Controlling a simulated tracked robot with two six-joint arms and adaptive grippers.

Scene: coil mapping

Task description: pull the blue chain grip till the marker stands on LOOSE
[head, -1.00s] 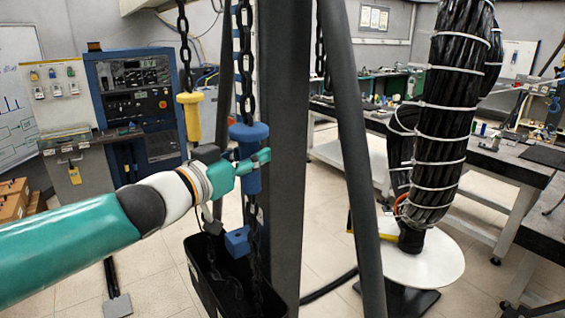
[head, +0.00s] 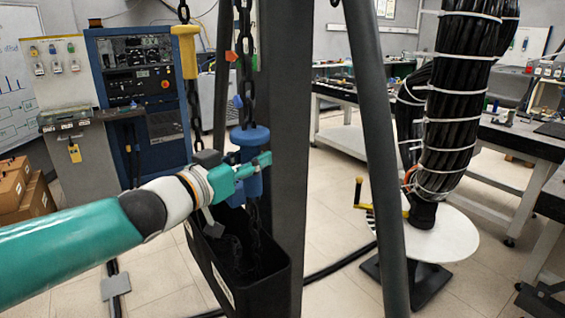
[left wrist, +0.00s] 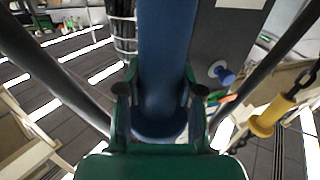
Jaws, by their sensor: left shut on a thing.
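The blue chain grip (head: 252,184) hangs upright on a dark chain in front of a dark post, just above a black bin. My left gripper (head: 250,168) is shut around its body, below the wide top flange. The left wrist view shows the blue grip (left wrist: 165,60) close up between the two fingers. A small orange pointed piece (head: 231,56) and a small blue pointed piece (head: 238,101) show at the post above the grip. I cannot tell which is the marker, and no LOOSE lettering is readable. My right gripper is not in view.
A yellow grip (head: 184,50) hangs on the neighbouring chain at the left. The black bin (head: 262,290) stands below the chains. A slanted grey leg (head: 373,130) and a black cable bundle on a white round plate (head: 440,240) stand to the right.

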